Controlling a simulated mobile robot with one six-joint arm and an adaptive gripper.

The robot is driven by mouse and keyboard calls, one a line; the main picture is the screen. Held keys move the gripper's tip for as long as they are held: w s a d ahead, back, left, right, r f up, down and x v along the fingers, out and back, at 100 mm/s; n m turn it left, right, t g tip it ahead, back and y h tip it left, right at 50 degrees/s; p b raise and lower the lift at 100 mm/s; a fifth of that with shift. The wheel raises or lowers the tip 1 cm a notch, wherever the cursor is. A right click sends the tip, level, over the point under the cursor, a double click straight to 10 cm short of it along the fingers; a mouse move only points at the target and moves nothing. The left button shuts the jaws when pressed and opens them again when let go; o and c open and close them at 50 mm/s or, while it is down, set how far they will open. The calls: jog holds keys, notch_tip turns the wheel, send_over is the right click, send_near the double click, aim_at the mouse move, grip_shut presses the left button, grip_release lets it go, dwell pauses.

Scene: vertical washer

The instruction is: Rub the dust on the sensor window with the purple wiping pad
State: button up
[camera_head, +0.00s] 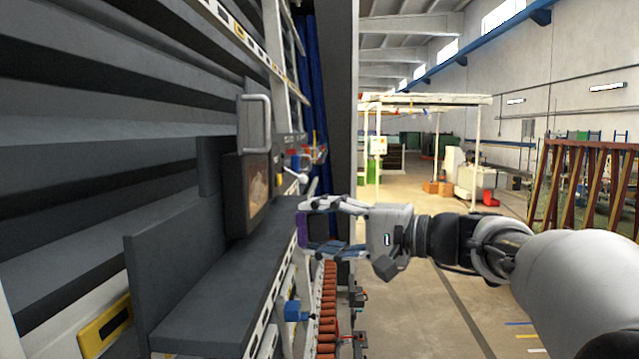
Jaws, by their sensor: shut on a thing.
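My gripper (312,227) reaches in from the right and is shut on the purple wiping pad (302,230). Only a narrow purple face of the pad shows at the fingertips, with a dark body behind it between the fingers. The sensor window (259,187) is a brownish, dusty-looking pane in a dark box, facing right, left of and a little above my gripper. A visible gap separates the pad from the window. The dust's exact outline is too small to tell.
A grey metal handle (256,124) stands above the window box. A dark shelf (225,290) with an upright plate (180,255) lies below and left. A row of red-brown rollers (327,305) runs below my gripper. The floor to the right is open.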

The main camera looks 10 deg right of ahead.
jog(key=shift+y, duration=0.4)
jog(key=r, duration=0.3)
jog(key=s+r, duration=0.1)
jog(key=r, duration=0.1)
jog(key=shift+d+r+p, duration=0.1)
jog(key=shift+r+p, duration=0.2)
jog(key=shift+p, duration=0.05)
jog(key=shift+r, duration=0.1)
jog(key=w+a, duration=0.1)
jog(key=a, duration=0.5)
jog(key=shift+p, duration=0.35)
jog(key=shift+w+a, duration=0.25)
jog(key=shift+a, duration=0.65)
jog(key=shift+w+d+p, duration=0.35)
jog(key=shift+w+p, duration=0.35)
jog(key=shift+w, duration=1.05)
jog(key=shift+w+d+p, duration=0.3)
jog(key=shift+w+p, duration=0.4)
jog(key=shift+w, duration=1.05)
jog(key=shift+w+d+p, duration=0.35)
jog(key=shift+w+p, duration=0.35)
jog(key=shift+w, duration=1.05)
jog(key=shift+b, duration=0.35)
